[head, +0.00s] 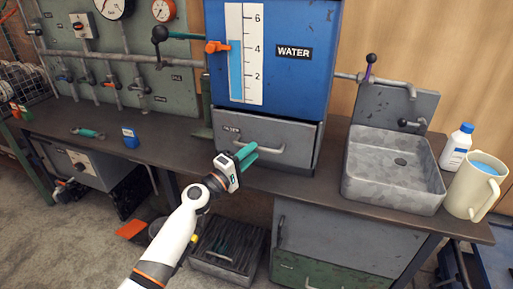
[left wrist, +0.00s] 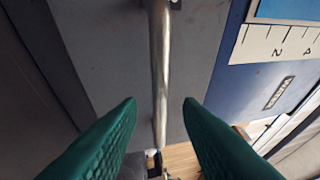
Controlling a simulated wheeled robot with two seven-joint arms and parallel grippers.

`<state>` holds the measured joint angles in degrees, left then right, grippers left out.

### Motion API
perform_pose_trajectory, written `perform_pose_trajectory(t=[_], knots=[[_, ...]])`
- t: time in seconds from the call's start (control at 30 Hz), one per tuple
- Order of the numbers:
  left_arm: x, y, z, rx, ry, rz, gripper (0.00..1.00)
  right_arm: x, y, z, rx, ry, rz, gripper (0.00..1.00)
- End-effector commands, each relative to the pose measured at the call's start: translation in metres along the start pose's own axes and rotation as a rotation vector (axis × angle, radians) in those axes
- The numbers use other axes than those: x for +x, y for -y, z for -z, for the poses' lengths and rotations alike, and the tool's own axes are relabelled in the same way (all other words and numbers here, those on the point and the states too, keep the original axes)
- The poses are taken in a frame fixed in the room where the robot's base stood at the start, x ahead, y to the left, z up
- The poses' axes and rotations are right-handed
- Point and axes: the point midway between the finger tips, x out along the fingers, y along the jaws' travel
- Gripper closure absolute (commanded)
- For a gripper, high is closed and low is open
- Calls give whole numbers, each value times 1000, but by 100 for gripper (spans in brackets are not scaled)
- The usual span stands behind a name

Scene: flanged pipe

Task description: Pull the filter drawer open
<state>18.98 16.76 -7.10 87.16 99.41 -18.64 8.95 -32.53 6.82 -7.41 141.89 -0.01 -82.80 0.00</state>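The filter drawer (head: 228,127) is a grey front below the blue water tank, with a light bar handle (head: 271,149) across it. I cannot tell whether it stands slightly out. My left gripper (head: 248,154) is in front of the drawer, its green fingers pointing at the handle's left part. In the left wrist view, the left gripper (left wrist: 160,106) is open, with the metal handle (left wrist: 158,60) running lengthwise between its spread fingers in the picture. The grey drawer front (left wrist: 105,45) is behind it. The fingers do not visibly press on the bar. My right gripper is not in view.
The blue water tank (head: 291,75) is directly above the drawer. A grey sink (head: 393,178), a white bottle (head: 456,147) and a jug (head: 472,190) stand to the right. A blue container (head: 130,138) is on the bench (head: 165,148) to the left. The floor in front is partly clear.

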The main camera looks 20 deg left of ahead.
Motion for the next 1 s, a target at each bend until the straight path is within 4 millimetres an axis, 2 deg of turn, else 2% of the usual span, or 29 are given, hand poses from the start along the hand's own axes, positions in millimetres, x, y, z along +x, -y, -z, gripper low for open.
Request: perform_pose_trajectory(t=[0.1, 0.23, 0.57, 0.8, 1.0], knots=[[18, 0, 0, -1, 0, 1, 68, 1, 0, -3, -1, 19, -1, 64], [28, 0, 0, -1, 0, 1, 68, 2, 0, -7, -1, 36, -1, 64], [32, -1, 0, 0, 0, -1, 68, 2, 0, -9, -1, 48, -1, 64], [32, -1, 0, 0, 0, -1, 100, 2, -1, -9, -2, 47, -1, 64], [32, -1, 0, 0, 0, -1, 100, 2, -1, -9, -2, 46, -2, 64]])
